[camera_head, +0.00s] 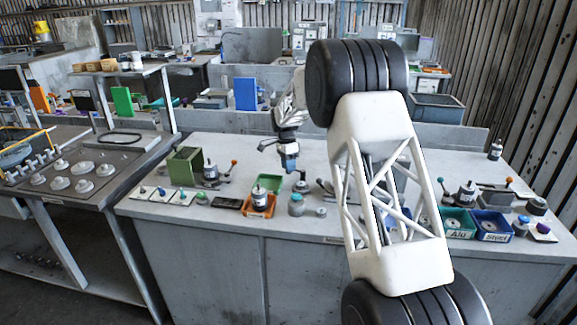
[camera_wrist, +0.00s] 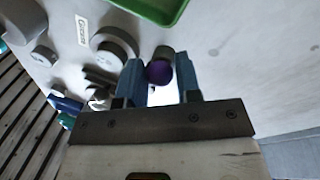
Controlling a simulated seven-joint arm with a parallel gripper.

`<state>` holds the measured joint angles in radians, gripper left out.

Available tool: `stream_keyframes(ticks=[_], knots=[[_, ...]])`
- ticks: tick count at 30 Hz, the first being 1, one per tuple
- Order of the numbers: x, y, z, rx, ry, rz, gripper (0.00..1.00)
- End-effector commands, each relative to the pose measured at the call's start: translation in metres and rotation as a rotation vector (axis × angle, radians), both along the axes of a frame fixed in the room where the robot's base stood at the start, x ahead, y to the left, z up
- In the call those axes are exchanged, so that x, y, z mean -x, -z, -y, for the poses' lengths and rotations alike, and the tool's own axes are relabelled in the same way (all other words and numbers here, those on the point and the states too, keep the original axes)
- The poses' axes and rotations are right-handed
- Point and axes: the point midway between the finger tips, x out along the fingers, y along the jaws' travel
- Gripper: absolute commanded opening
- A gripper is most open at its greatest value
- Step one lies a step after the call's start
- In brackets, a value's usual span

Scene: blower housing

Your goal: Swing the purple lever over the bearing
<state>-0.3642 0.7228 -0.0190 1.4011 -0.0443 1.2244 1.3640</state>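The purple knob (camera_wrist: 159,71) of the lever shows in the wrist view between the tips of my gripper's two blue fingers. My gripper (camera_wrist: 160,78) has its fingers apart by about the knob's width, and I cannot tell if they press on it. In the head view my gripper (camera_head: 289,166) points down low over the middle of the table, and the knob is not clear there. A round grey part (camera_wrist: 115,43), possibly the bearing, lies left of the fingers in the wrist view. The lever's arm is mostly hidden.
A green tray (camera_wrist: 150,8) lies close beyond the fingers. In the head view an orange holder (camera_head: 260,205) with a jar and a grey-blue container (camera_head: 296,206) stand near the table's front. Green (camera_head: 458,229) and blue (camera_head: 492,232) bins sit at the right.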

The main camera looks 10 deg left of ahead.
Motion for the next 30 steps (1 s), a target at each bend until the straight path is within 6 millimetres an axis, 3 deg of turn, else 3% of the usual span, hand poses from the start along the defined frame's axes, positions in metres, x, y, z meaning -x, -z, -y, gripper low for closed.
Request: stream_keyframes(ticks=[17,30], knots=[[0.005,-0.001,0.001,0.002,-0.096,0.002,0.07],[0.024,-0.001,0.007,0.003,-0.441,0.001,0.07]])
